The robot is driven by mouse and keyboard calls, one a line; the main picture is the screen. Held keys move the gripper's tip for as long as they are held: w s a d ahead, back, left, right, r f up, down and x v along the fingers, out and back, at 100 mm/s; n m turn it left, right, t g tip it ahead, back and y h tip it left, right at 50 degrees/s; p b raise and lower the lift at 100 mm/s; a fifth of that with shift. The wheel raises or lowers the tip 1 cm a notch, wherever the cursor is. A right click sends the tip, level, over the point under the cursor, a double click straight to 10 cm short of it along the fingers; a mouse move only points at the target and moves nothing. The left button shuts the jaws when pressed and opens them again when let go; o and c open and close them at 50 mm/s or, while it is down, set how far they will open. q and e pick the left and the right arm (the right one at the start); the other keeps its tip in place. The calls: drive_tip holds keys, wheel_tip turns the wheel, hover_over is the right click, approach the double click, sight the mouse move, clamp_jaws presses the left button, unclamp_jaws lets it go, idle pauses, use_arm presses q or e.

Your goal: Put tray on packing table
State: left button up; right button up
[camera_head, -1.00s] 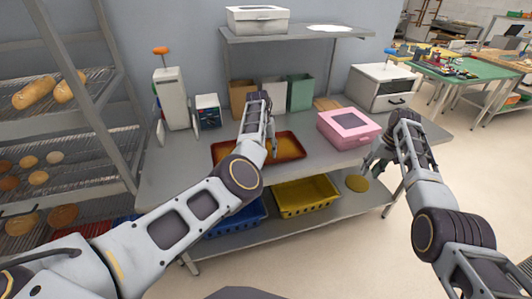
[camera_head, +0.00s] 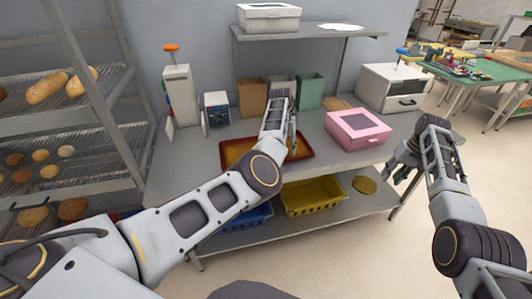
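A reddish-brown tray (camera_head: 235,149) with an orange-brown inside lies flat on the grey packing table (camera_head: 190,165), near its front edge. My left arm crosses in front of the tray and hides part of its middle. My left gripper (camera_head: 291,152) is over the right part of the tray, pointing down. Its fingers are small and partly hidden, so I cannot tell whether they touch the tray or how far they are apart. My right gripper (camera_head: 397,168) is off the table's front right side, apart from the tray, with its fingers spread and empty.
A pink box (camera_head: 358,130) stands right of the tray. Paper bags (camera_head: 252,98) and a white dispenser (camera_head: 178,95) stand behind. Below are a yellow crate (camera_head: 312,196) and a blue crate (camera_head: 245,216). A bread rack (camera_head: 115,140) is at the left.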

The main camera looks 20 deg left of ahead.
wheel_tip(320, 180, up, 12)
drive_tip(key=d, duration=0.2)
drive_tip(key=shift+w, duration=0.15)
idle(0.4)
drive_tip(key=shift+f, duration=0.1)
use_arm(q)
drive_tip(key=shift+r, duration=0.1)
